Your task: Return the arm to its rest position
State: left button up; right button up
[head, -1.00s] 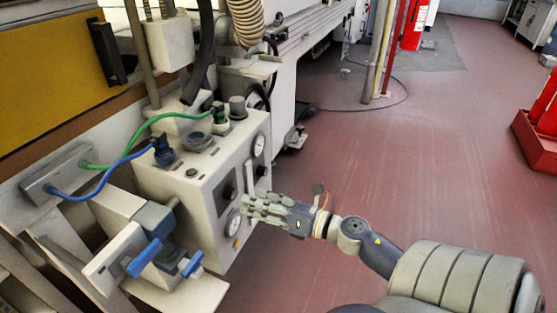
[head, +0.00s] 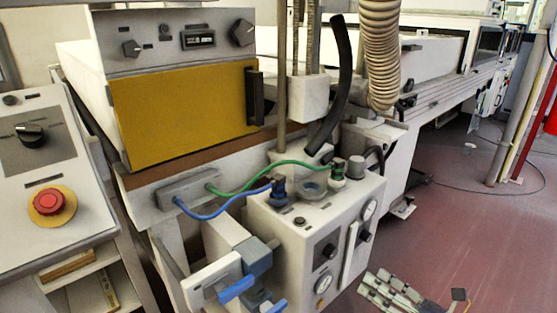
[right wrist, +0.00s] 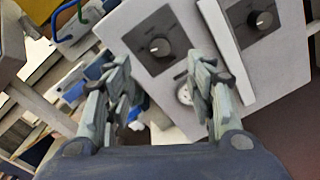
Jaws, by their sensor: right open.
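My right gripper (head: 392,295) shows at the bottom of the head view, right of the white control box (head: 290,235). It also shows in the right wrist view (right wrist: 160,85), with its two fingers spread apart and nothing between them. Beyond the fingers is the box's front panel (right wrist: 185,75), with a dark knob (right wrist: 158,47), a second knob (right wrist: 262,19) and a partly hidden gauge (right wrist: 183,95). The fingers look apart from the panel. My right arm is mostly out of the head view. My left gripper is not in view.
A console with a red emergency button (head: 47,202) stands at the left. A machine with a yellow panel (head: 185,112) stands behind the box. Blue-handled valves (head: 237,289) sit low in front. Green and blue hoses run to the box top. Red floor (head: 440,225) at the right is open.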

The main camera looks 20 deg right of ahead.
notch_tip(320, 180, down, 16)
jog(key=d+m+g+h, duration=0.35)
jog(key=m+h, duration=0.65)
jog(key=m, duration=1.2)
jog(key=s+a+f+m+g+y, duration=0.1)
jog(key=s+a+f+m+g, duration=0.55)
jog(key=a+f, duration=0.35)
jog(key=s+a+f+m+g+y, duration=0.35)
jog(key=s+a+f, duration=0.3)
jog(key=a, duration=0.35)
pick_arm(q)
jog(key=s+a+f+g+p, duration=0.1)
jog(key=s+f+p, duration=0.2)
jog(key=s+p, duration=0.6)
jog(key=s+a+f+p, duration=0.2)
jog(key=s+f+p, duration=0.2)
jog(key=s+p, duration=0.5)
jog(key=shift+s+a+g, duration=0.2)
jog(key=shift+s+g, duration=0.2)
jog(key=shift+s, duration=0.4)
pick_arm(e)
jog(key=s+d+f+g, duration=0.1)
jog(key=s+d+f, duration=0.1)
jog(key=s, duration=0.8)
jog(key=s+d+f+g, duration=0.1)
jog(key=s+f, duration=0.4)
jog(key=s, duration=0.5)
jog(key=shift+d, duration=0.35)
